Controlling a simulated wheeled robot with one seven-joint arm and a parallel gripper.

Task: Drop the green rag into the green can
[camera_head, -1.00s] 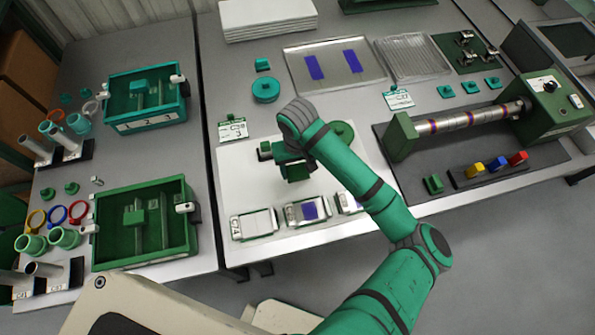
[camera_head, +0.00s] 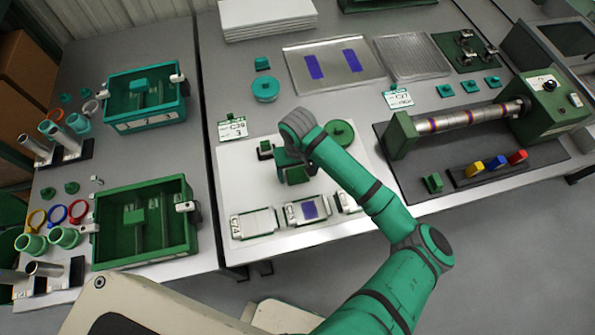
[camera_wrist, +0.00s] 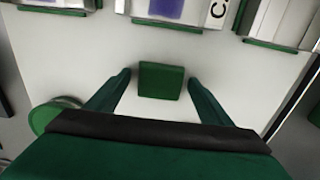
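A small square green piece (camera_wrist: 161,82) lies on the white board between my fingers in the wrist view, and I cannot tell whether it is cloth. My gripper (camera_wrist: 160,75) is open around it, with a gap on each side. In the head view my wrist partly covers the gripper (camera_head: 284,160). No thing is clearly a green can. A dark green container (camera_head: 11,210) is cut off at the left edge, a green open box (camera_head: 103,253) stands on the left table, and green cups (camera_head: 65,237) lie beside it.
Small trays (camera_head: 253,222) line the board's near edge. A green disc (camera_head: 340,132) lies right of my wrist. A teal box (camera_head: 147,122) stands at the back left. A roller machine (camera_head: 560,105) is at right.

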